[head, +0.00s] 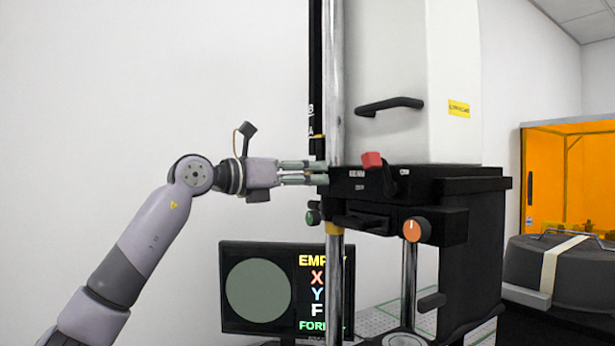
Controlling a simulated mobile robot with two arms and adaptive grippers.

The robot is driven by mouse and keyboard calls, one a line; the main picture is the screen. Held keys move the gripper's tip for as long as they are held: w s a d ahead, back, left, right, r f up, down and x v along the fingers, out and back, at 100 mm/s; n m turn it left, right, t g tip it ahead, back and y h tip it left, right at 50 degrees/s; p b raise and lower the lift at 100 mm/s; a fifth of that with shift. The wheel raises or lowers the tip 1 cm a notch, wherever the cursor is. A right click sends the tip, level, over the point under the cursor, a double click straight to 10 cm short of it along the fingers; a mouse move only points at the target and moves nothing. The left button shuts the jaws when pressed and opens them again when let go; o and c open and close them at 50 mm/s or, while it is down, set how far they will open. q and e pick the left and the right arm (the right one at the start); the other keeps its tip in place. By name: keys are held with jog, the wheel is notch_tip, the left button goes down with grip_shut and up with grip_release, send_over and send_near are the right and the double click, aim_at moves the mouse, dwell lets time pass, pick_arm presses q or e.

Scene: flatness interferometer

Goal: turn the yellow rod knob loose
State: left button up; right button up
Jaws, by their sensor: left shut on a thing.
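My left gripper (323,173) comes in from the left, with its two fingers level and close together. It is shut on a small part beside the upright metal rod (336,80), at the left end of the black carriage (415,190). The fingers hide that part, so I cannot see its colour or confirm it is the yellow rod knob. A yellow collar (334,229) shows on the rod below the carriage, apart from the fingers. My right gripper is not in view.
A red-topped lever (372,161), a green knob (313,217) and an orange knob (416,230) are on the carriage. A black handle (390,105) is on the white housing (405,50) above. A monitor (260,290) stands below my arm.

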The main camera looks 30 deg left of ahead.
pick_arm(q)
jog(key=shift+m, duration=0.4)
jog(key=shift+c, duration=0.4)
jog(key=m+p, duration=0.5)
jog(key=m, duration=1.1)
jog(key=shift+m, duration=0.3)
jog(key=o, duration=1.2)
jog(key=shift+c, duration=0.2)
